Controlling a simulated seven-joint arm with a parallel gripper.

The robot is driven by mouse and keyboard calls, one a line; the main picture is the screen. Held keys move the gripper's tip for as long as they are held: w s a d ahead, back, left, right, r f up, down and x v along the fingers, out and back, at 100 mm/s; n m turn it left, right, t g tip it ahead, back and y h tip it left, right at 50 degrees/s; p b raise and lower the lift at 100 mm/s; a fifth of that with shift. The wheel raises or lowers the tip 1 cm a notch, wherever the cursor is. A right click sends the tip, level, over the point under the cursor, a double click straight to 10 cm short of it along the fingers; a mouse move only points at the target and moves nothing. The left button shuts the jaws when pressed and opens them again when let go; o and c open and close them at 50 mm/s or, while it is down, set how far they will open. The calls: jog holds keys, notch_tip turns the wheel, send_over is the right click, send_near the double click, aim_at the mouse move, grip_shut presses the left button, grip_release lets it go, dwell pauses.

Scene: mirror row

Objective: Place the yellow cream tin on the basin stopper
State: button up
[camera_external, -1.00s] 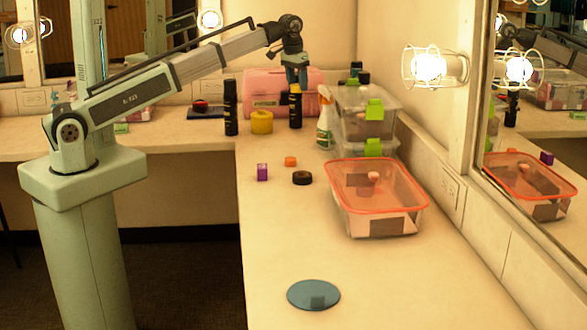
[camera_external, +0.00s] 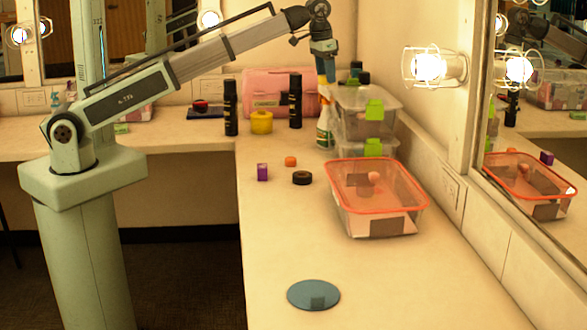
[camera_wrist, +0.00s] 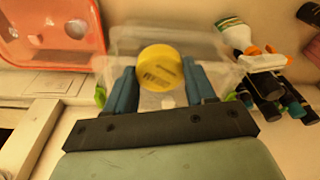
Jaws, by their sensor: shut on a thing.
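My gripper (camera_external: 325,82) is raised above the back of the counter, in front of the clear stacked boxes. In the wrist view, its blue fingers (camera_wrist: 161,72) are shut on the yellow cream tin (camera_wrist: 160,64), which shows as a round yellow face with faint dark print. In the external view the tin is small and hard to make out at the fingertips. A flat blue disc (camera_external: 301,296), which looks like the basin stopper, lies on the front of the counter with nothing on it, well apart from my gripper.
A clear box with an orange-rimmed lid (camera_external: 350,208) stands right of centre. Clear boxes (camera_external: 352,126) and a spray bottle (camera_external: 325,125) stand behind it. A black puck (camera_external: 302,178), orange block (camera_external: 290,161), purple block (camera_external: 262,172) and another yellow round item (camera_external: 262,122) sit leftward. Counter around the disc is clear.

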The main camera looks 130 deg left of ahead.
jog(key=w+d+m, duration=0.4)
jog(key=w+d, duration=0.9)
jog(key=w, duration=0.2)
jog(key=m+t+h, duration=0.1)
jog(key=m, duration=0.7)
send_over(314, 289)
jog(key=d, duration=0.1)
notch_tip(314, 289, down, 17)
jog(key=shift+w+d+f, duration=0.1)
jog(key=shift+w+f, duration=0.1)
jog(key=shift+f, duration=2.55)
jog(key=shift+w+d+f, duration=0.1)
jog(key=shift+w+f, duration=0.05)
jog(key=shift+f, duration=2.6)
jog(key=shift+f, duration=0.15)
jog(key=o, duration=1)
jog(key=shift+o, duration=0.2)
